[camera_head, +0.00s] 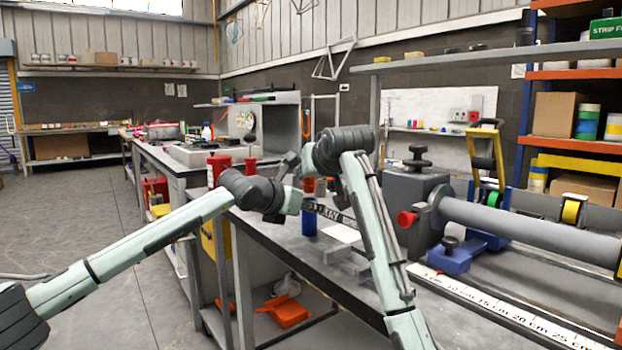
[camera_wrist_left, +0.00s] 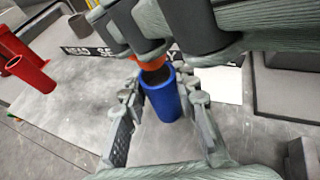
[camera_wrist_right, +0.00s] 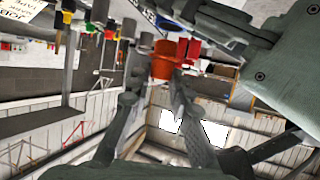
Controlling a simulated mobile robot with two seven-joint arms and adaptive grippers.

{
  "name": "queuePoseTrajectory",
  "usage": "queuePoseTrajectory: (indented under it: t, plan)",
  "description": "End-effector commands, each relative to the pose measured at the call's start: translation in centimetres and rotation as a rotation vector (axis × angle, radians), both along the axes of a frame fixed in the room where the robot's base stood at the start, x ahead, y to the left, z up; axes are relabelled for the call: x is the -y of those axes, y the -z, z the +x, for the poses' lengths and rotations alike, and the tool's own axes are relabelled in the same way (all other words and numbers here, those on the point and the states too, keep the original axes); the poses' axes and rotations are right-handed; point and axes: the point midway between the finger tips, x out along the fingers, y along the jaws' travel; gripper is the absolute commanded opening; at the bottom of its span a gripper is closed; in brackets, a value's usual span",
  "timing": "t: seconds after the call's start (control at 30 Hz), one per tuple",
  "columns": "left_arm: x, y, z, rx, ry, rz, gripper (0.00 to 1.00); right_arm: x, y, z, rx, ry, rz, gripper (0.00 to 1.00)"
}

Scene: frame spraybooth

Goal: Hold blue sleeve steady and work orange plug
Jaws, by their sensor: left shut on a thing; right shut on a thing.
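The blue sleeve (camera_head: 309,226) stands upright near the left end of the grey workbench. In the left wrist view the sleeve (camera_wrist_left: 163,103) is between the fingers of my left gripper (camera_wrist_left: 163,84), which is shut on it. The orange plug (camera_head: 309,185) is directly above the sleeve; it also shows at the sleeve's mouth in the left wrist view (camera_wrist_left: 152,64). My right gripper is shut on the plug (camera_wrist_right: 163,64), reaching from above. Whether the plug's lower end is inside the sleeve is hidden.
Red tubes (camera_wrist_left: 27,60) stand beside the sleeve. A white plate (camera_head: 340,233) lies on the bench to the right. A grey roller fixture (camera_head: 520,228) with a red knob (camera_head: 405,219) and a ruler strip (camera_head: 500,312) fills the right side.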

Motion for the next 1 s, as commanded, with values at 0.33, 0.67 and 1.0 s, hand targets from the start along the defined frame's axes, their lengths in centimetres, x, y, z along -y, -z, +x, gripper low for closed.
queuePoseTrajectory:
  t: [0.33,0.67,1.0]
  plan:
    - [0.0,0.1,0.0,-0.002,0.0,0.001,0.0,0.0,-1.5,0.0,0.001,0.0,0.0,0.0]
    - [0.0,0.1,0.0,-0.001,0.0,0.001,0.0,0.0,-2.5,0.0,0.0,0.0,0.0,0.0]
    - [0.0,0.1,0.0,-0.001,0.0,0.001,0.37,0.0,-2.6,0.0,0.0,0.0,0.0,0.0]
